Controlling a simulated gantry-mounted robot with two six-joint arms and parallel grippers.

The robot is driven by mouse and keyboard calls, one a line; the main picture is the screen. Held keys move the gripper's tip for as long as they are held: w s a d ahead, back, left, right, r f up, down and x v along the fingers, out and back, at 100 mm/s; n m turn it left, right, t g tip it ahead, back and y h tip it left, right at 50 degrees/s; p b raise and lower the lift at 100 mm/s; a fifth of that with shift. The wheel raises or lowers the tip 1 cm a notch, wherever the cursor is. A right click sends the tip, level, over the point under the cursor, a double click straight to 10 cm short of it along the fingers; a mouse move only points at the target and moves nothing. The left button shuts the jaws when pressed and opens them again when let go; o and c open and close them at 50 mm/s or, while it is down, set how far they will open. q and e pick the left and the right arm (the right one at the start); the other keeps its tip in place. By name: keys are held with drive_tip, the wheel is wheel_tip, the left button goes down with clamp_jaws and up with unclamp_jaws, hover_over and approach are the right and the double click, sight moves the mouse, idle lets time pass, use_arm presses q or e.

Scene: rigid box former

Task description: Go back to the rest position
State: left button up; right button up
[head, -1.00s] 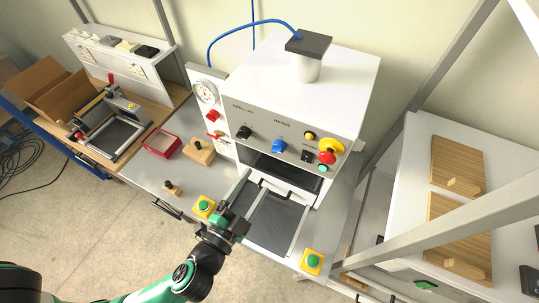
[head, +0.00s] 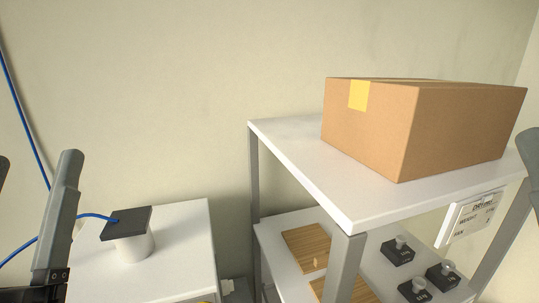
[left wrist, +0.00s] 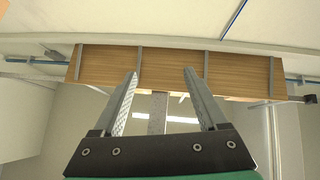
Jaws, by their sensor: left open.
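My left gripper (head: 36,160) is raised close to the head camera at the left edge of the head view. Its fingers point up and stand apart. In the left wrist view the gripper (left wrist: 159,74) is open with nothing between its fingers. A dark rounded piece shows at the right edge of the head view; too little of it is visible to tell whether it is my right gripper or its state.
A white shelf unit (head: 290,150) carries a closed cardboard box (head: 370,130). Wooden boards (head: 305,248) and dark weights (head: 398,252) lie on its lower level. The white machine (head: 185,245) with a dark-topped cylinder (head: 130,235) is at lower left. A wooden beam (left wrist: 235,70) crosses the wrist view.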

use_arm(q)
drive_tip(key=d+r+m+t+h+p, duration=0.1)
drive_tip(key=d+r+m+h+p, duration=0.1)
drive_tip(key=r+h+p, duration=0.2)
drive_tip(key=s+d+r+m+h+p, duration=0.1)
drive_tip(key=d+r+m+h+p, duration=0.1)
drive_tip(key=r+p, duration=0.6)
wheel_tip(320, 180, up, 4)
drive_tip(key=d+h, duration=0.1)
drive_tip(key=h, duration=0.1)
drive_tip(key=shift+s+f+t+h, duration=0.15)
drive_tip(key=shift+s+t+h, duration=0.1)
drive_tip(key=shift+t+h, duration=0.15)
